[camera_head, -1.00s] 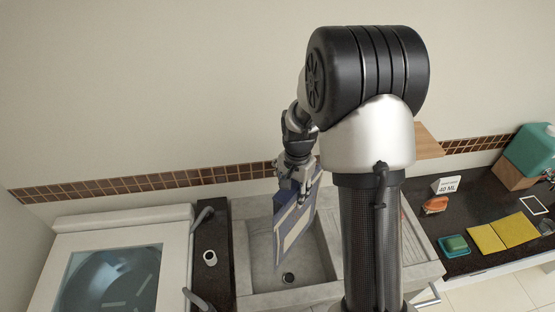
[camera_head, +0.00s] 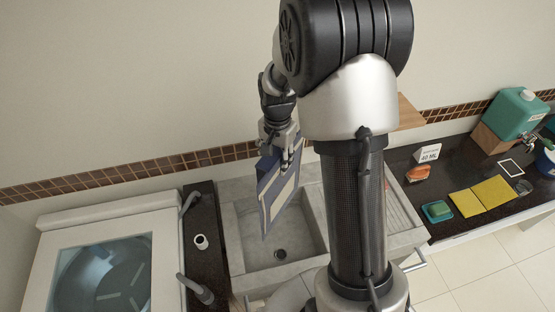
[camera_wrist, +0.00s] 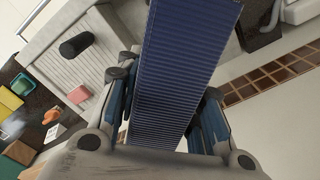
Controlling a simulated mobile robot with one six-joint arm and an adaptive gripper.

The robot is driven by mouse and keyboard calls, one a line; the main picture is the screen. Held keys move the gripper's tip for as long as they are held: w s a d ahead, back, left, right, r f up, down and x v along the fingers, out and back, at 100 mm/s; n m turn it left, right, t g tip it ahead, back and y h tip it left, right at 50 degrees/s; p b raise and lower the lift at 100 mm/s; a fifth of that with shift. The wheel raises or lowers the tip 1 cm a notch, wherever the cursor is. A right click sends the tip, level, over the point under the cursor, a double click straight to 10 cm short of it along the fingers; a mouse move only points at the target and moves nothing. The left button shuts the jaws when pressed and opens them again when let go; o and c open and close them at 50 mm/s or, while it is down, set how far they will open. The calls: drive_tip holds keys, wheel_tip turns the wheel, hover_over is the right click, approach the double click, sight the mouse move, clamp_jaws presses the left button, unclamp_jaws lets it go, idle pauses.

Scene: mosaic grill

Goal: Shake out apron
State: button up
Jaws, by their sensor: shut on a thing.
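The apron (camera_head: 281,183) is dark blue with a pale panel and hangs from my gripper (camera_head: 281,150) over the stone sink (camera_head: 236,232). It looks folded and flat, and its lower end is above the basin floor. In the wrist view the apron (camera_wrist: 185,60) is a ribbed blue strip running between the two fingers of my gripper (camera_wrist: 165,115), which is shut on it. My arm hides part of the sink's right side.
A washer with a glass lid (camera_head: 105,275) stands left. A white cup (camera_head: 201,242) sits on the dark ledge. On the right counter are yellow cloths (camera_head: 482,197), a green soap dish (camera_head: 437,210), a sponge (camera_head: 418,173) and a green jug (camera_head: 515,112).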

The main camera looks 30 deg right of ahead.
sight(277, 150)
drive_tip(key=shift+s+f, duration=0.2)
drive_tip(key=shift+f, duration=0.7)
drive_tip(key=r, duration=0.2)
drive_tip(key=w+r, duration=0.1)
drive_tip(key=r, duration=0.2)
drive_tip(key=shift+w+d, duration=0.1)
drive_tip(key=shift+w, duration=0.05)
drive_tip(key=f, duration=0.2)
drive_tip(key=s+f, duration=0.1)
drive_tip(key=f, duration=0.3)
drive_tip(key=shift+s+a, duration=0.2)
drive_tip(key=shift+s, duration=0.1)
drive_tip(key=shift+w+d+r, duration=0.1)
drive_tip(key=shift+w, duration=0.3)
